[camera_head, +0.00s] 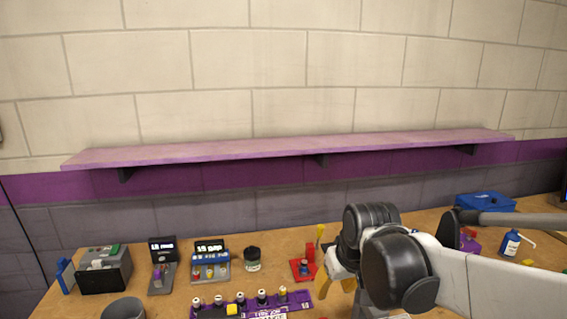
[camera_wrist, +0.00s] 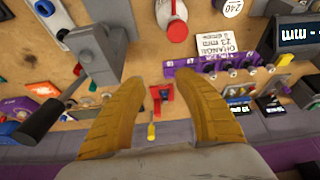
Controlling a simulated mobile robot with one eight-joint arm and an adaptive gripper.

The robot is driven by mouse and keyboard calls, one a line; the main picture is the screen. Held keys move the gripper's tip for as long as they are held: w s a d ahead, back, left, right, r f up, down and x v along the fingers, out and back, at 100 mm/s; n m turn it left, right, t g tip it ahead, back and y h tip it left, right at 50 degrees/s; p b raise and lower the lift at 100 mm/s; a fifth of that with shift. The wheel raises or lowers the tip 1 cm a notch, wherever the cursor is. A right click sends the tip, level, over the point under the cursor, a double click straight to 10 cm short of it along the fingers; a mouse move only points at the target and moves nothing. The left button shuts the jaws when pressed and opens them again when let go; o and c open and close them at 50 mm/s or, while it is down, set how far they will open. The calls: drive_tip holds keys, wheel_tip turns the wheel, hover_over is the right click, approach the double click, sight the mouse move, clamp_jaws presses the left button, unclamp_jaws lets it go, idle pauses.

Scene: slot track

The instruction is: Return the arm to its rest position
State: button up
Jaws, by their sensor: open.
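My gripper (camera_wrist: 168,110) shows in the wrist view with its two yellow ridged fingers apart and nothing between them. In the head view my gripper (camera_head: 332,274) is partly hidden by my dark wrist joints. It hangs over the workbench (camera_head: 190,292) at the right of centre. Between the fingers in the wrist view, a red stand (camera_wrist: 160,92) and a yellow-handled tool (camera_wrist: 152,132) lie beyond the gripper. I cannot tell the exact gap to them. The red stand also shows in the head view (camera_head: 304,266), to the left of my gripper.
A purple rack (camera_head: 262,308) with several small pieces stands at the front. Display units (camera_head: 210,264), a dark box (camera_head: 104,274) and a dark jar (camera_head: 252,258) line the back. A blue bottle (camera_head: 510,243) and blue box (camera_head: 485,203) are at the right. A shelf (camera_head: 290,147) spans the wall above.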

drive_tip(key=s+d+m+t, duration=0.1)
drive_tip(key=s+d, duration=0.3)
drive_tip(key=s, duration=0.4)
drive_tip(key=s+d+m+t+h, duration=0.1)
drive_tip(key=s+d+m, duration=0.1)
drive_tip(key=s, duration=0.6)
drive_tip(key=shift+d+r+t, duration=0.35)
drive_tip(key=shift+d+t, duration=0.05)
drive_tip(key=shift+d, duration=0.45)
